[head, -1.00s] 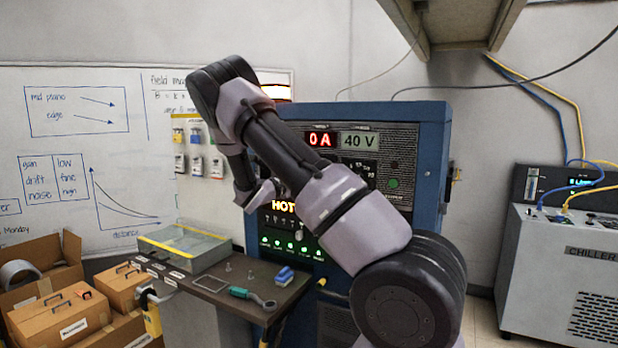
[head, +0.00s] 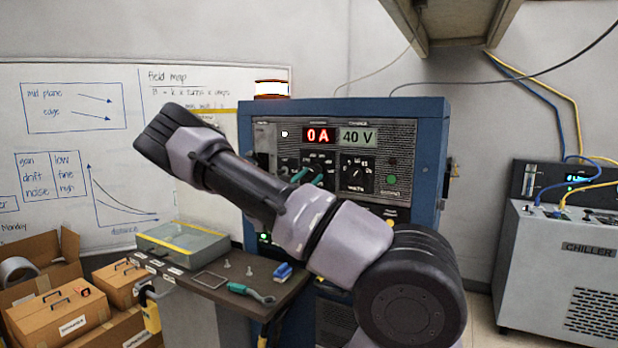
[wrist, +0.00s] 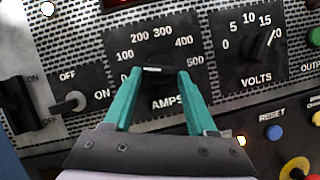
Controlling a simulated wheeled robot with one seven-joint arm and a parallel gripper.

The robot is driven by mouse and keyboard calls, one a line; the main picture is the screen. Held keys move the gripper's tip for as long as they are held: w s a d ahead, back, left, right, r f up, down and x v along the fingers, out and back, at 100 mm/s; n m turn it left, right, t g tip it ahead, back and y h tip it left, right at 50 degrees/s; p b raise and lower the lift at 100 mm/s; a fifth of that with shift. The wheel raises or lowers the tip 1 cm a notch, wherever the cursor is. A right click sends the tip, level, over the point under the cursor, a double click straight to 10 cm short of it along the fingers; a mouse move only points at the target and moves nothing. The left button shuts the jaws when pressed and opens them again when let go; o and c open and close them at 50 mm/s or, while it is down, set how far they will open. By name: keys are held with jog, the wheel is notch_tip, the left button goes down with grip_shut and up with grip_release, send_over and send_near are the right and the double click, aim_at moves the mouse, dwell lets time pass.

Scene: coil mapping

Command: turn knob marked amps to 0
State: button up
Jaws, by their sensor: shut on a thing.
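The amps knob (wrist: 157,80) is a dark knob on a black plate marked "AMPS" with a scale from 0 to 500, in the wrist view. My gripper (wrist: 157,74) has teal fingers, shut on this knob from its two sides. A short white mark shows at the knob's upper edge; I cannot tell for sure which number it points at. In the head view my gripper (head: 310,176) is at the left dial of the blue cabinet, partly behind my arm. The red display (head: 319,136) above reads 0 A.
The volts knob (wrist: 258,44) is close on the right. An on/off toggle (wrist: 70,103) is on the left, with a blue reset button (wrist: 273,132) at lower right. A dark bench (head: 210,285) with tools stands before the cabinet (head: 427,160). A chiller (head: 560,260) is at right.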

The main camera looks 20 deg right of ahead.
jog(key=shift+s+d+f+n+t+y, duration=0.1)
jog(key=shift+n+t+y, duration=0.45)
jog(key=shift+n, duration=0.7)
jog(key=shift+s+n+t+y, duration=0.1)
jog(key=shift+n+t+y, duration=0.15)
jog(key=shift+n+t, duration=0.75)
jog(key=shift+n, duration=0.65)
jog(key=shift+g, duration=0.25)
jog(key=o, duration=1.4)
jog(key=shift+c, duration=0.2)
jog(key=v, duration=1)
jog(key=shift+s+a+f, duration=0.25)
